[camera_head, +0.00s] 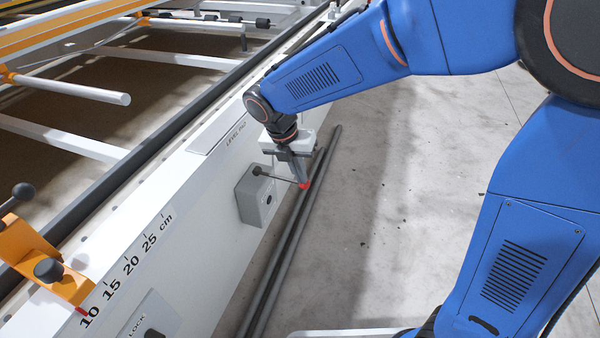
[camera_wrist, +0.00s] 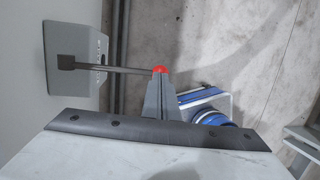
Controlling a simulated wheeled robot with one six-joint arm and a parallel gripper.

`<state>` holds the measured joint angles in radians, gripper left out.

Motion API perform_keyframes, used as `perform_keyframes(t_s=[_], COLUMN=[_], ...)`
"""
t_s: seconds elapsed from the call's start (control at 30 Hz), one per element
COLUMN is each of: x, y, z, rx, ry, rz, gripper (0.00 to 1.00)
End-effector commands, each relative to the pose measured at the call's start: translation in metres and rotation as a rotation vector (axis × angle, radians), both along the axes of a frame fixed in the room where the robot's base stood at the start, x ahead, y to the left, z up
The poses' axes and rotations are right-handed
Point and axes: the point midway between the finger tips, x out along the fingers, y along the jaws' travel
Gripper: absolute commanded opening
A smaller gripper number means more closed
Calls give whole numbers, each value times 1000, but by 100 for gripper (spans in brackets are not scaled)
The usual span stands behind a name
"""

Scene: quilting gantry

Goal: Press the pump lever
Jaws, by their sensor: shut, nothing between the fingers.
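The pump is a grey box (camera_head: 257,198) on the side of the white beam. Its thin dark pump lever (camera_head: 280,177) sticks out to the right and ends in a red tip (camera_head: 305,186). In the wrist view the box (camera_wrist: 72,45) is at upper left, and the lever (camera_wrist: 120,69) runs right to the red tip (camera_wrist: 160,69). My gripper (camera_head: 300,177) points down with its fingers shut and empty, its fingertips right at the red tip. In the wrist view my gripper (camera_wrist: 161,80) overlaps the tip's lower edge; I cannot tell whether they touch.
The white beam (camera_head: 190,210) carries a centimetre scale and an orange bracket (camera_head: 45,262) at the left. Dark pipes (camera_head: 290,245) run along the floor beside the beam, below the lever. Bare concrete floor (camera_head: 400,200) lies open to the right.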

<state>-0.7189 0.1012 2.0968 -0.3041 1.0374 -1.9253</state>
Motion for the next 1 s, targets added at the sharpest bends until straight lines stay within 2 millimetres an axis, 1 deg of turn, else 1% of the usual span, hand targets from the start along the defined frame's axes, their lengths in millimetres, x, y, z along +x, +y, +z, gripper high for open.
perform_keyframes(t_s=[0.27,0.53,0.8,1.0], x=[-2,-4,-3,-2], y=[-5,-10,-7,-5], z=[-13,-39,-67,-83], rx=[85,246,242,242], ry=[-31,-89,-86,-87], rz=[-3,-4,0,0], gripper=[0,0,0,0])
